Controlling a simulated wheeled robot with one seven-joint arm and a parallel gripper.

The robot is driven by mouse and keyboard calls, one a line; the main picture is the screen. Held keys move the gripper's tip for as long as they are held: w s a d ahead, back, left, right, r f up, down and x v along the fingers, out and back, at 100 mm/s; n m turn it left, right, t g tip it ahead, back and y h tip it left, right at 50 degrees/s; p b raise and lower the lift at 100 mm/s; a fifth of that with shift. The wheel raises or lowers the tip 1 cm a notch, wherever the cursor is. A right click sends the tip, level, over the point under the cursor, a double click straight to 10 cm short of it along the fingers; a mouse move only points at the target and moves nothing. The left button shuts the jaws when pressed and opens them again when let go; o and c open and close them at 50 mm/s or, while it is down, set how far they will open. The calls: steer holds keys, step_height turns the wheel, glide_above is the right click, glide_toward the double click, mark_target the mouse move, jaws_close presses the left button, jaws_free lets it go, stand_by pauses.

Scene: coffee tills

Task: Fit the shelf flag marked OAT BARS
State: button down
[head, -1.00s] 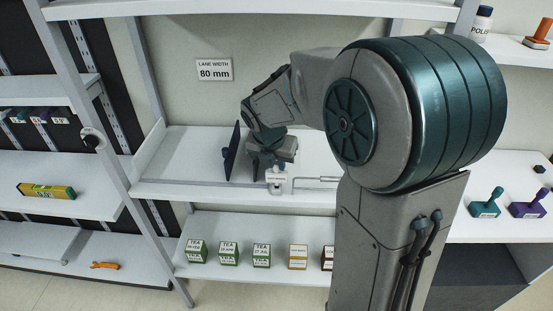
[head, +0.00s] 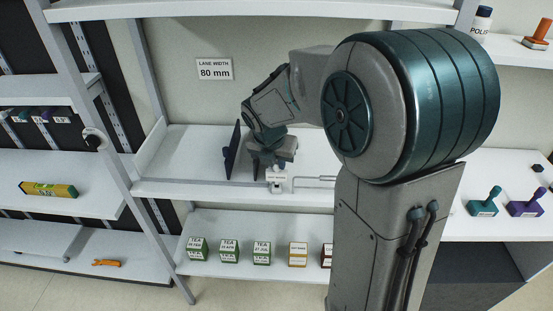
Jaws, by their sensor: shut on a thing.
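My gripper (head: 268,164) is at the front of the middle shelf, seen from behind and partly hidden by my own arm. It is shut on a small white piece (head: 277,175) at the shelf's front edge. Its marking is too small to read, and I cannot tell whether it is seated on the edge. A thin wire-like bar (head: 315,179) runs right from near it. A dark upright panel (head: 233,150) stands just left of the gripper. I cannot read OAT BARS anywhere.
A LANE WIDTH 80 mm sign (head: 214,69) is on the back wall. Several tea boxes (head: 229,250) line the lower shelf. Teal (head: 484,204) and purple (head: 526,205) handled pieces stand at right. The middle shelf (head: 190,150) is clear left of the panel.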

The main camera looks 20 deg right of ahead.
steer(key=shift+f, duration=0.1)
stand_by(0.3)
steer(key=shift+f+b, duration=0.85)
steer(key=shift+f, duration=0.3)
steer(key=c, duration=1.2)
jaws_free()
steer(key=shift+c, duration=0.2)
steer(key=v, duration=1.3)
steer(key=shift+s+r, duration=0.15)
steer(key=shift+r, duration=0.2)
